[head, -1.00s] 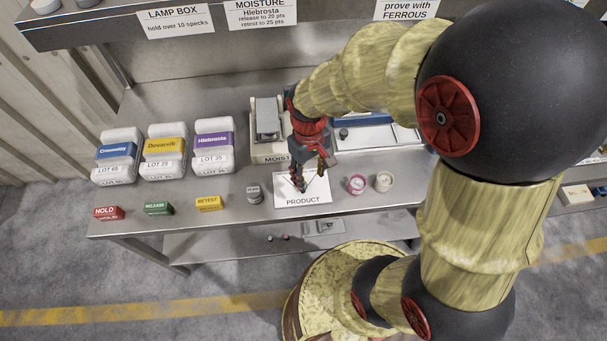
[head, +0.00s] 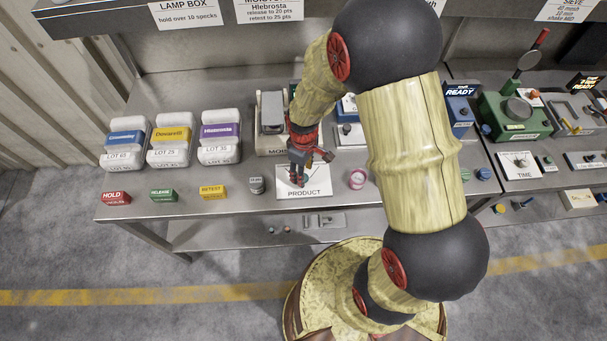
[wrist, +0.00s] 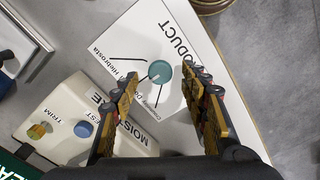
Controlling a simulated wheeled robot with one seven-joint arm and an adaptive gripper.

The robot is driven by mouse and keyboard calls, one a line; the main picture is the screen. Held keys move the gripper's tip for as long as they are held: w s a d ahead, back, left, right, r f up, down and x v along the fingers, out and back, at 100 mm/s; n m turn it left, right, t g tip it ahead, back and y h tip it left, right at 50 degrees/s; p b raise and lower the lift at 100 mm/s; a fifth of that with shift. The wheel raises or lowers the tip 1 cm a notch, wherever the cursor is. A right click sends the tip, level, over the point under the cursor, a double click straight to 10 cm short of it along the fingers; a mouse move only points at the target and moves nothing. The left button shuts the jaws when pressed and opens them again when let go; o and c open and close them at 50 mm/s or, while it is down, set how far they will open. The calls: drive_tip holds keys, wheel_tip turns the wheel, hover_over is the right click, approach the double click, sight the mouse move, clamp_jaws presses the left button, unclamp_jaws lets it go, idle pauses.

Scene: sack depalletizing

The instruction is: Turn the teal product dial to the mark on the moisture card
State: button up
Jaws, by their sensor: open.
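The teal product dial (wrist: 159,73) sits on the white PRODUCT plate (wrist: 190,110), with lines leading to printed names, Hlebrosta among them. A pale line on the dial points toward the lower left in the wrist view. My gripper (wrist: 157,85) is open above the plate, its fingers either side of and just short of the dial in the picture. In the head view my gripper (head: 298,182) hides the dial on the plate (head: 303,195). The moisture card (head: 268,10) hangs on the shelf edge and reads Hlebrosta, release to 20 pts, retest to 25 pts.
The moisture meter (wrist: 85,120) stands beside the plate. Three labelled sacks (head: 220,143) stand at the left, with HOLD (head: 116,198), RELEASE (head: 163,195) and RETEST (head: 212,192) blocks in front. A pink-rimmed cup (head: 357,179) stands right of the plate.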

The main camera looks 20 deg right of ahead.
drive_tip(key=shift+f, duration=0.95)
drive_tip(key=shift+c, duration=1.4)
drive_tip(key=c, duration=0.9)
